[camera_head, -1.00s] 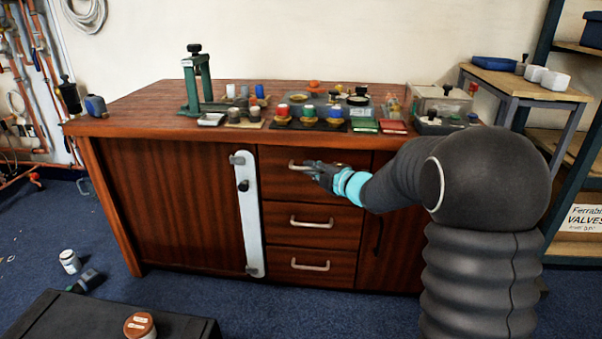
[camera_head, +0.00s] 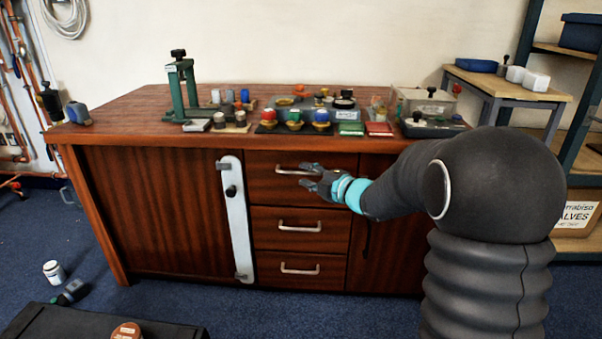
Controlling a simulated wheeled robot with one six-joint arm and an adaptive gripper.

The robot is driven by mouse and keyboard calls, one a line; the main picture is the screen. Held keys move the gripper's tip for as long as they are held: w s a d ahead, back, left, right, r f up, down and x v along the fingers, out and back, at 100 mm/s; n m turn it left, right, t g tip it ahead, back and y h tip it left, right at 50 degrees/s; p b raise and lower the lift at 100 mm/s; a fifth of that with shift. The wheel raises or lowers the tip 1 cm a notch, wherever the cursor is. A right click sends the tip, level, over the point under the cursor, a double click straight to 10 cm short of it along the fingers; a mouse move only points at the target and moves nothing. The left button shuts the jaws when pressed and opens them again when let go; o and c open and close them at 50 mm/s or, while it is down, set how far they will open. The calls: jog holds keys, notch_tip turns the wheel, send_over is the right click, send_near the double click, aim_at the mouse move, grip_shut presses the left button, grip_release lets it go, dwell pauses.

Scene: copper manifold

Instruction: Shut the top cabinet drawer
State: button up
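The wooden cabinet (camera_head: 155,205) has a column of three drawers. The top drawer (camera_head: 265,188) has a brown front that looks about level with the fronts below; a small gap cannot be ruled out. Its pale bar handle (camera_head: 290,171) is partly beside my fingers. My gripper (camera_head: 305,176) is dark with a cyan band at the wrist. Its fingers look spread, at the right part of the handle and in front of the drawer face. Whether they touch the handle or the drawer cannot be told.
The middle drawer (camera_head: 265,238) and bottom drawer (camera_head: 262,279) look shut. A pale vertical bar (camera_head: 236,220) runs left of the drawers. The cabinet top holds a green press (camera_head: 180,90) and several small parts. A dark case (camera_head: 90,322) stands on the floor at front left.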

jog(key=v, duration=0.8)
jog(key=shift+s+d+r, duration=0.1)
